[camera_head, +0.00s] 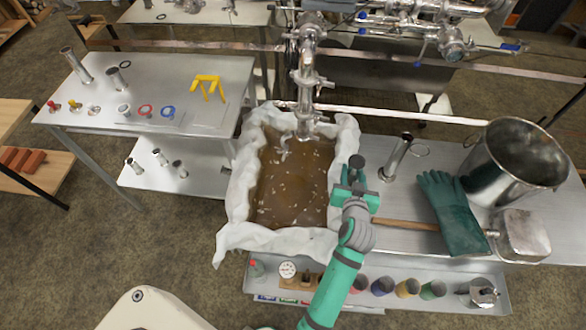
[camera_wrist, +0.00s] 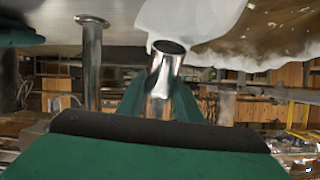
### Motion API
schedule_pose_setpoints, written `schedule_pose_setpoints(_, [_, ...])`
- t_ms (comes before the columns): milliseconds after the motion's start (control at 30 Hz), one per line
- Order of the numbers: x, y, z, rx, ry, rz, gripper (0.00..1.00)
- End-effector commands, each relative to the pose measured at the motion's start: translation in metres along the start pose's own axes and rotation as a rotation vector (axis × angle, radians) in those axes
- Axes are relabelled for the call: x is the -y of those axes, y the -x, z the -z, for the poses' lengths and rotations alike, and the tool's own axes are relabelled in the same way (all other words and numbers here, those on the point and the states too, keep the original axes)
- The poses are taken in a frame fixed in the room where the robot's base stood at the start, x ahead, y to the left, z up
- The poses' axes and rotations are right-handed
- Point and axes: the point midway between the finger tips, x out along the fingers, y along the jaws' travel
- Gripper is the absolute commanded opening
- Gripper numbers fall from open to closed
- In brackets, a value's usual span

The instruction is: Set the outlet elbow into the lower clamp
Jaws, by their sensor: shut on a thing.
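My gripper (camera_head: 354,183) is shut on a short shiny metal tube, taken as the outlet elbow; its open round end (camera_wrist: 165,62) shows between the green fingers in the wrist view. In the head view the tube's dark open end (camera_head: 357,161) shows just above the fingers; its bend is hidden. The gripper is over the right edge of the cloth-lined pan. The vertical outlet pipe (camera_head: 308,60) hangs to the upper left, with a clamp (camera_head: 305,116) at its lower end above the pan. The held tube is apart from it.
The left table (camera_head: 185,75) holds fittings and a yellow stand.

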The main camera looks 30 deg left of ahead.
Motion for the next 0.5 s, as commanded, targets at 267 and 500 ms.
schedule_pose_setpoints(267, [0.089, -0.027, -0.015, 0.012, 0.044, 0.104, 0.06])
schedule_pose_setpoints(500, [0.154, -0.043, -0.044, 0.020, 0.079, 0.185, 0.06])
